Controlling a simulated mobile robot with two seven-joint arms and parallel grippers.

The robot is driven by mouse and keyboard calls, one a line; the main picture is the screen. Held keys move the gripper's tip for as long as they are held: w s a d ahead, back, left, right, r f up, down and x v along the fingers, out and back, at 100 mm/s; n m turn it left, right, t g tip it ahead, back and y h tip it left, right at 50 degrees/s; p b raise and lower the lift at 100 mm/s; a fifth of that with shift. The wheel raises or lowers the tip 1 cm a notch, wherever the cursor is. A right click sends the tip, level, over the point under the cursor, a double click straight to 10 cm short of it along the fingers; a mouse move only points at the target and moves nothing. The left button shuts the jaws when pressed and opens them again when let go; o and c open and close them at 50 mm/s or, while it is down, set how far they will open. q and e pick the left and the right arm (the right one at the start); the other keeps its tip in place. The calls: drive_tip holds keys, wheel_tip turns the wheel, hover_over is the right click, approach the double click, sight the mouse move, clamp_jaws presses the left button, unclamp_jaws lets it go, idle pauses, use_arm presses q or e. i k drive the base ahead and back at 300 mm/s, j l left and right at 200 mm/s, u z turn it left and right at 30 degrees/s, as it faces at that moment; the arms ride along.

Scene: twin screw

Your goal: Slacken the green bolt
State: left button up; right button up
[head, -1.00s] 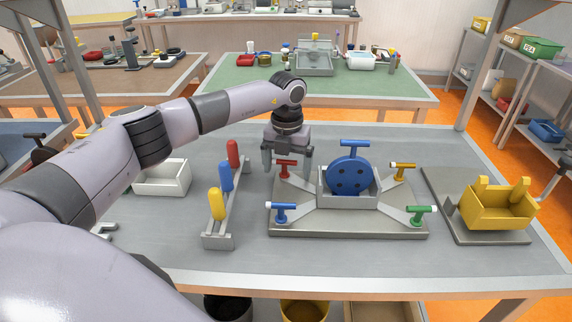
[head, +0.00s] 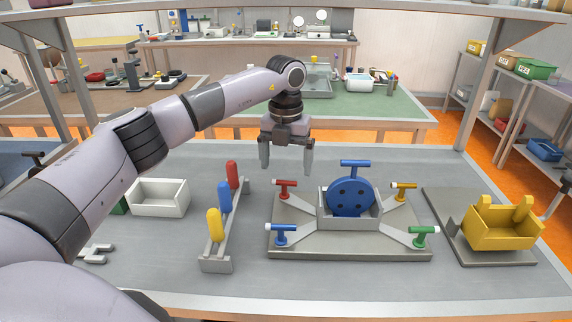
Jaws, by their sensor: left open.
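The green bolt (head: 422,236), with a T-shaped handle and a white end, sits at the front right corner of the grey fixture plate (head: 350,250). The red bolt (head: 285,188) is at the back left, the blue bolt (head: 284,234) at the front left, and the yellow bolt (head: 402,191) at the back right. My left gripper (head: 287,168) is open and empty, pointing down above the back left of the plate, apart from the red bolt. My right gripper is not in view.
Left of the plate stands a rack (head: 218,255) with red, blue and yellow handles. A white bin (head: 159,199) is further left. A yellow bin (head: 500,232) sits on a board at the right. The front strip of the table is clear.

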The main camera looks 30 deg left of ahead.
sight(419, 242)
drive_tip(key=k+l, duration=0.8)
drive_tip(key=k, duration=0.05)
